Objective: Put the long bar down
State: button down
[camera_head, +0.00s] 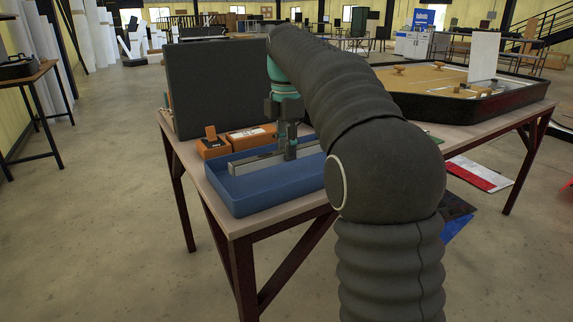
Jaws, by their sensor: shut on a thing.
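The long bar (257,162) is a straight, silvery strip. It lies lengthwise across the blue tray (262,196), near the tray's back wall. My gripper (290,155) points down over the tray and is shut on the bar toward its right part. The bar's right end is partly hidden behind my arm. I cannot tell whether the bar touches the tray floor or hangs just above it.
Orange boxes (249,138) stand right behind the tray. A large dark panel (218,88) rises at the table's back left. A black-rimmed board (470,112) fills the table's right side. The tray's front part is empty.

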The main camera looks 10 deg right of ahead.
jog(key=shift+a+f+b, duration=0.1)
jog(key=shift+f+b, duration=1.65)
jog(key=shift+f, duration=0.1)
jog(key=shift+f, duration=0.15)
jog(key=c, duration=1)
grip_release()
notch_tip(320, 180, up, 11)
jog(key=p, duration=0.4)
jog(key=shift+w, duration=0.1)
jog(key=shift+r, duration=0.65)
